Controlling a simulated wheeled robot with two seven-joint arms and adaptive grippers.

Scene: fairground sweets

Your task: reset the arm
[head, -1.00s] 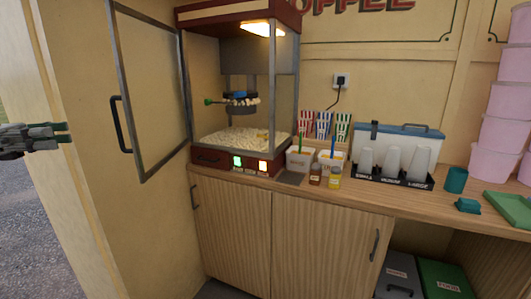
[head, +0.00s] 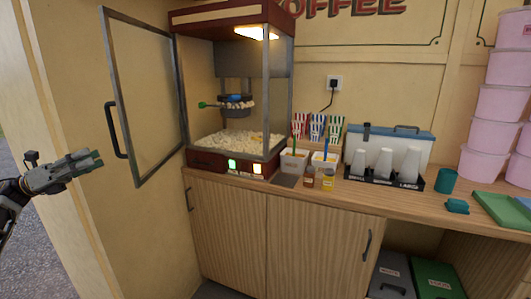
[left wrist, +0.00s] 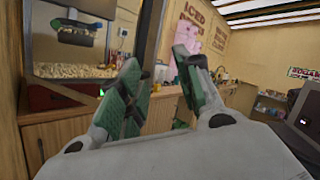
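My left gripper (head: 92,160) is at the left of the head view, left of the open glass door of the popcorn machine and apart from its dark handle. In the left wrist view my left gripper (left wrist: 158,85) shows its two green-padded fingers spread apart with nothing between them. My right gripper is in neither view. The popcorn machine (head: 230,168) stands on the counter with its door (head: 145,100) swung open to the left. Popcorn (head: 235,144) lies on its floor under the kettle (head: 235,102).
The counter (head: 400,204) holds two white tubs (head: 293,161), small bottles, striped popcorn bags, a cup rack (head: 385,178), a teal cup (head: 446,180), a green tray (head: 505,209) and stacked pink tubs (head: 499,103). Cabinet doors (head: 230,225) below are shut.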

